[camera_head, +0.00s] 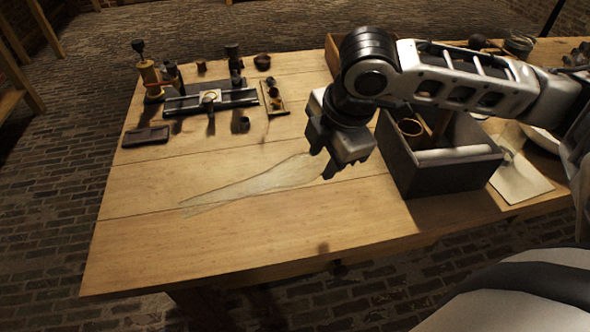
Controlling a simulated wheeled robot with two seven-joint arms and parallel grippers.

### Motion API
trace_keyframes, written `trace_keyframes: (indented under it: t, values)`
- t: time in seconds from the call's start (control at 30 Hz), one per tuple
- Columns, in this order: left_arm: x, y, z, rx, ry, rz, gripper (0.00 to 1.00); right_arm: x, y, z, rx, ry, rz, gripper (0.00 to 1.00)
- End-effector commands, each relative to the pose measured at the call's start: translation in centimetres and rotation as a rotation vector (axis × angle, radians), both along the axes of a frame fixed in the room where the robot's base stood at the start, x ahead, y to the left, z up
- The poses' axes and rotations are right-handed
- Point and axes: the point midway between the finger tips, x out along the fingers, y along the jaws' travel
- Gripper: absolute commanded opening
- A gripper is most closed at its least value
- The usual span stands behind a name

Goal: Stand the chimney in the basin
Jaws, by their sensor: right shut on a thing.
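The chimney (255,185) is a clear, long glass shape stretched out to the left over the middle of the table, wide near the gripper and narrow at its far left end. My right gripper (326,172) points down and is shut on its wide right end. I cannot tell whether the glass touches the wood. A white, rounded vessel that looks like the basin (541,138) stands at the right of the table, partly hidden by my right arm. My left gripper is not in view.
A dark open box (446,176) with a ring-shaped piece and a pale roll stands right of the gripper. A pale sheet (520,180) lies beside it. Brass and dark instruments (212,100) and a small dark tray (145,136) stand at the back left. The front left tabletop is clear.

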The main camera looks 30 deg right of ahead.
Motion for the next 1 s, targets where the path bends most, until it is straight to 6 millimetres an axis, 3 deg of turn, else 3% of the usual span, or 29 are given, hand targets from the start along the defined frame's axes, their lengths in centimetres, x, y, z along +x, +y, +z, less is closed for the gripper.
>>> trace_keyframes:
  t: [0.1, 0.2, 0.4, 0.6, 0.8, 1.0]
  values:
    - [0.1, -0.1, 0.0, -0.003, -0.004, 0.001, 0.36, 3.0, 0.2, -1.4, 0.001, 0.000, -0.002, 0.13]
    - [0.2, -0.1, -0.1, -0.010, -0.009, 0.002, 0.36, 4.5, 0.2, -3.7, 0.000, 0.002, -0.002, 0.13]
    - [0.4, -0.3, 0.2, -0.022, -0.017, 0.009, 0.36, 6.6, 0.3, -6.0, 0.001, 0.000, 0.000, 0.13]
    - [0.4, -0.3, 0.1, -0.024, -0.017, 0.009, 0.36, 7.5, 0.3, -7.1, 0.000, 0.000, -0.002, 0.13]
    - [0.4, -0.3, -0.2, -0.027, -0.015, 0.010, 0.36, 7.4, 0.3, -9.9, -0.001, 0.001, 0.000, 0.13]
    - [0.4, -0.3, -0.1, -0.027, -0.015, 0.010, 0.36, 7.4, 0.3, -10.1, 0.000, -0.001, 0.001, 0.13]
